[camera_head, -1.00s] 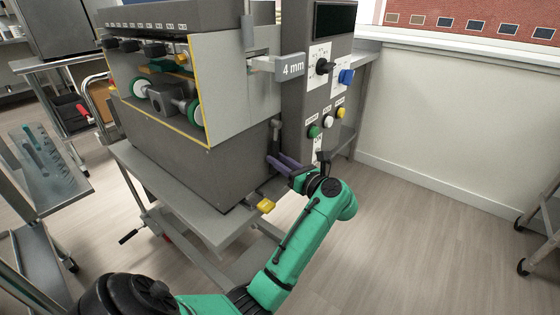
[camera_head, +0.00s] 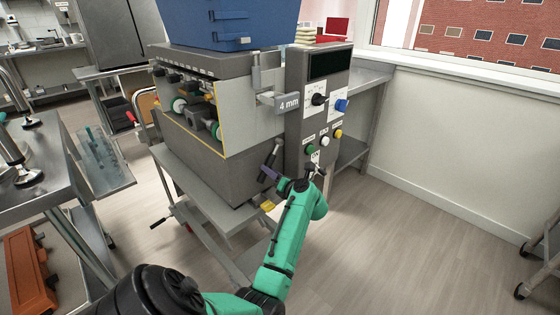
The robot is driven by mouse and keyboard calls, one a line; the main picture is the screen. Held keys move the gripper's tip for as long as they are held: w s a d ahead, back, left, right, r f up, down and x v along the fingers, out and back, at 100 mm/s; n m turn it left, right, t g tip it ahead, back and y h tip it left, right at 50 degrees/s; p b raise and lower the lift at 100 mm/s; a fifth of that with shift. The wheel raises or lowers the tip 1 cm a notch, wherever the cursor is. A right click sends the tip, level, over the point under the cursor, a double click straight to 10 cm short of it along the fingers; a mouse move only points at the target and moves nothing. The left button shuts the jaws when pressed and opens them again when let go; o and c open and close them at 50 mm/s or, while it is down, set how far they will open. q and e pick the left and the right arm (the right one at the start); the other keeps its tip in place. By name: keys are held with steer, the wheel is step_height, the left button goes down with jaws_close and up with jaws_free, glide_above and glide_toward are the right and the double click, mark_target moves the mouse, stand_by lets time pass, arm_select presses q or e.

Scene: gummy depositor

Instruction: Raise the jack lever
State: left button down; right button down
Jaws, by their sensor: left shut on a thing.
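The depositor machine (camera_head: 225,170) stands on a grey wheeled stand. A dark lever (camera_head: 272,156), which I take to be the jack lever, is on its right side below the 4 mm label. It is tilted, with its lower end toward the left. My left gripper (camera_head: 267,174), with purple fingers, is shut at the lever's lower part and covers some of it. My green left arm reaches up to it from the bottom of the picture. My right gripper is not in view.
A control panel (camera_head: 325,108) with knobs and coloured buttons stands just right of the lever. A yellow piece (camera_head: 267,205) is below the gripper. A blue bin (camera_head: 212,27) sits on top of the machine. A steel table (camera_head: 35,190) is at left.

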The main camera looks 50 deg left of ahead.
arm_select(q)
steer(key=s+r+m+p, duration=0.1)
steer(key=r+m+p, duration=0.1)
steer(key=p, duration=0.2)
steer(key=s+r+m+g+p, duration=0.1)
steer(key=r+m+p, duration=0.1)
steer(key=p, duration=0.3)
steer(key=s+r+m+p, duration=0.1)
steer(key=r+m+p, duration=0.1)
steer(key=p, duration=0.3)
steer(key=shift+s+m+g+h, duration=0.25)
steer(key=shift+m+g+h, duration=0.15)
steer(key=shift+s+r+m+g+p, duration=0.1)
steer(key=shift+r+m+g+p, duration=0.35)
steer(key=shift+m+p, duration=0.75)
steer(key=shift+r+n, duration=0.1)
steer(key=shift+n, duration=0.2)
steer(key=shift+d, duration=0.1)
steer(key=c, duration=0.6)
jaws_free()
steer(key=shift+r, duration=0.2)
